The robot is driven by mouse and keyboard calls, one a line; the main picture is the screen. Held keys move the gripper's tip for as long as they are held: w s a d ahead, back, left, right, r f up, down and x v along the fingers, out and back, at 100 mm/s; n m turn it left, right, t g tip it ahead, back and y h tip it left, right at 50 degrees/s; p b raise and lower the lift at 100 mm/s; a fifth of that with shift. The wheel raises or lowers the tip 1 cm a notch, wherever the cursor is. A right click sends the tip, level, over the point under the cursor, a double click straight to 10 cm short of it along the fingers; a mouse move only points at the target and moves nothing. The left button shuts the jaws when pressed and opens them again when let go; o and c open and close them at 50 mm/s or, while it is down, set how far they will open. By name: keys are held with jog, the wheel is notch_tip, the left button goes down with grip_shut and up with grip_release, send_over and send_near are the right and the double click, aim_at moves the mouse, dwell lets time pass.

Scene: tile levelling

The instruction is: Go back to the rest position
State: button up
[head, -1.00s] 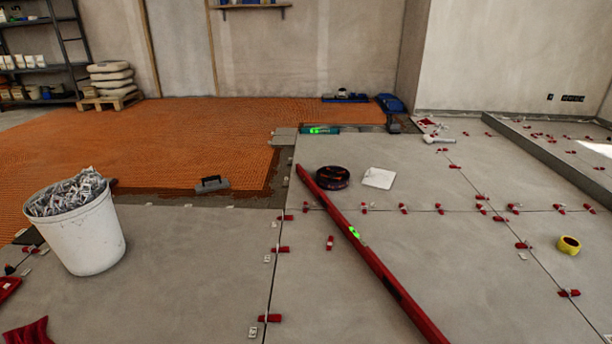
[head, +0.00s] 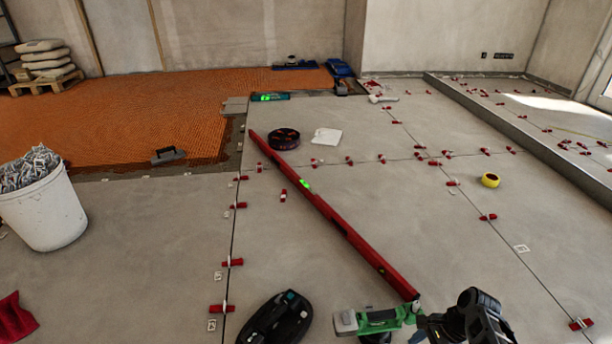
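A black jointed part at the bottom edge, right of centre, looks like my gripper (head: 468,318). It is partly cut off by the frame, and its fingers cannot be made out clearly. A green and white tool (head: 378,320) lies just left of it; whether the two touch cannot be told. The long red spirit level (head: 335,216) lies slantwise on the grey tiles, its near end just behind the green tool.
A black object (head: 275,318) shows at the bottom edge. A white bucket (head: 44,208) of clips stands left. A black round roll (head: 284,139), a white square (head: 326,136) and yellow tape (head: 490,180) lie on tiles.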

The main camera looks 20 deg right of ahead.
jog(key=s+a+n+t+h, duration=0.4)
jog(key=s+a+n, duration=0.3)
jog(key=s+a, duration=0.45)
jog(key=s+a+r+n+t+h, duration=0.1)
jog(key=s+a+r+n+t, duration=0.2)
jog(key=r, duration=0.4)
jog(key=s+a+r+n+t+h, duration=0.1)
jog(key=s+a+r+n, duration=0.25)
jog(key=r, duration=0.25)
jog(key=s+a+r+n+t+p, duration=0.1)
jog(key=s+r+n+t+p, duration=0.1)
jog(key=r+p, duration=0.8)
jog(key=s+r+n+t+y+p, duration=0.1)
jog(key=r+p, duration=0.9)
jog(key=r, duration=1.7)
jog(key=s+a+r+n+t+p, duration=0.1)
jog(key=s+r+n+t+p, duration=0.1)
jog(key=r+p, duration=0.8)
notch_tip(320, 180, up, 9)
jog(key=s+n, duration=0.1)
jog(key=n, duration=0.1)
jog(key=shift+a+r+n+t+y, duration=0.15)
jog(key=shift+a+n+t+y, duration=0.15)
jog(key=shift+a+n, duration=0.05)
